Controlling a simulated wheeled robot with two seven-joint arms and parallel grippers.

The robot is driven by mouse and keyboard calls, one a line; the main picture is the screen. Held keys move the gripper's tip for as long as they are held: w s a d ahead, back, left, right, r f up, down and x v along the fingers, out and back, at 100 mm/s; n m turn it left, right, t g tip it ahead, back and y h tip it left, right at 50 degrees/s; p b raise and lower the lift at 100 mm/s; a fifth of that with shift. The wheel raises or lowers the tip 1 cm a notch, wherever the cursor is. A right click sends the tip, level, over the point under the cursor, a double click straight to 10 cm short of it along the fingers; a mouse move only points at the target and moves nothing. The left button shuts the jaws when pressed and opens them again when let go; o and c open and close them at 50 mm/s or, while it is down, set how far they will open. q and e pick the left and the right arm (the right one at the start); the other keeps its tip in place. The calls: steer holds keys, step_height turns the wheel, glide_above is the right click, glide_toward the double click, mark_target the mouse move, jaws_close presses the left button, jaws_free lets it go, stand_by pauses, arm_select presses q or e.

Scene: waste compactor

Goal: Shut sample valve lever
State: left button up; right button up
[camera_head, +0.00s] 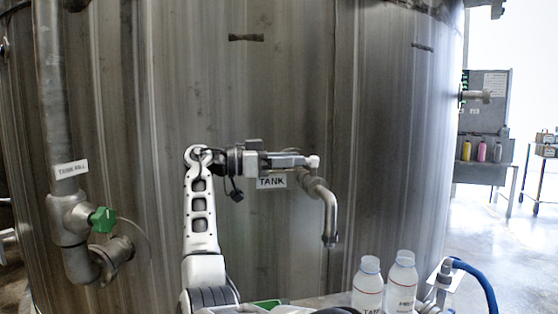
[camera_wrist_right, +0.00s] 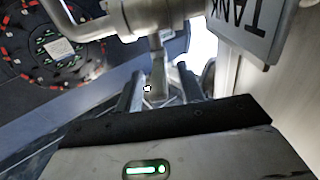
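The sample valve (camera_head: 308,180) with its bent metal spout pipe (camera_head: 330,215) sticks out of the tank wall beside the TANK label (camera_head: 271,182). My right gripper (camera_head: 308,161) reaches across from the left, just above the valve and label. In the right wrist view, the grey valve lever (camera_wrist_right: 158,75) points down into the space between the two fingers of my right gripper (camera_wrist_right: 160,92). The fingers stand apart, one on each side of the lever; I cannot tell whether either touches it. My left gripper is not in view.
The big steel tank (camera_head: 120,130) fills most of the head view. A pipe with a green valve handle (camera_head: 103,220) is at the left. Two white bottles (camera_head: 368,287) stand below the spout, near a blue hose (camera_head: 478,280). Open floor (camera_head: 500,250) lies at the right.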

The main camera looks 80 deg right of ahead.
steer(key=v, duration=1.5)
steer(key=shift+w+a, duration=0.15)
steer(key=shift+w, duration=0.2)
